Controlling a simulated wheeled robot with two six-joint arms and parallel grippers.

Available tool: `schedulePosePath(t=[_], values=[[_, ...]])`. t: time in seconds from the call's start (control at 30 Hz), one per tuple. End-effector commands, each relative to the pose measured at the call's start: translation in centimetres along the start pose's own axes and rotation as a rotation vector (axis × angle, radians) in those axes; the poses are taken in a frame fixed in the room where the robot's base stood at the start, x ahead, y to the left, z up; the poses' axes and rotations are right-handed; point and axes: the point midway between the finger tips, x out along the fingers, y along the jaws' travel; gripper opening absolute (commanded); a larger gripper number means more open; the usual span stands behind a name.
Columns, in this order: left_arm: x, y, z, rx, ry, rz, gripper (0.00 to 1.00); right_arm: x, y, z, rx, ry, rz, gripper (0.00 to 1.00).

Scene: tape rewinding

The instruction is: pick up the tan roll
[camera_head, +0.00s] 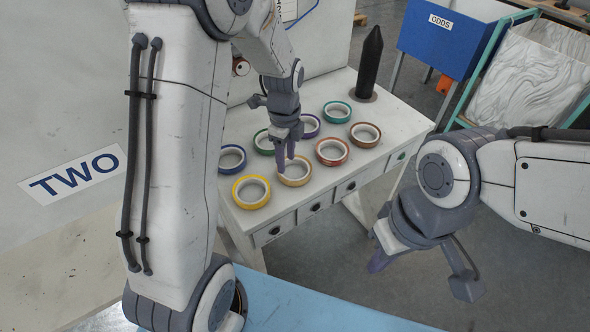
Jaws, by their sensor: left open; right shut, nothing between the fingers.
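The tan roll (295,181) lies flat on the white table (240,226), near its front edge, between the yellow roll and the red-orange roll. My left gripper (286,164) points down at the tan roll, with its purple fingers over the roll's far left part. The fingers are open; I cannot tell whether they touch the roll. They hide a little of its far rim. My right gripper (377,264) is shut and empty, off to the right of the table over the floor.
Around the tan roll lie yellow (251,203), blue (232,169), green (263,151), purple (315,133), teal (337,119), red-orange (332,164) and brown (365,143) rolls. A dark pointed post (370,65) stands at the back right. A blue ODDS bin (430,45) is beyond.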

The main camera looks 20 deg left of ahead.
Motion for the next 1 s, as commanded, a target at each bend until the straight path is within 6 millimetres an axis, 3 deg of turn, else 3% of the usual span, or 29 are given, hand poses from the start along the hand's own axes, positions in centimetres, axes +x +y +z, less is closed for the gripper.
schedulePosePath(t=[0.6,0.87,0.9,1.0], values=[[7.2,0.2,-0.2,-0.003,0.001,0.001,0.51,-0.9,-0.1,-0.1,0.000,0.000,0.000,0.00],[7.7,0.1,-0.2,-0.003,0.000,-0.001,0.51,-0.8,-0.1,-0.1,0.000,0.000,0.000,0.00],[7.7,0.1,-0.2,-0.003,0.000,-0.001,0.47,-0.8,-0.1,-0.1,0.000,0.000,0.000,0.00],[7.7,0.2,-0.2,-0.003,0.000,-0.001,0.09,-0.8,-0.1,-0.1,0.000,0.000,0.000,0.00]])
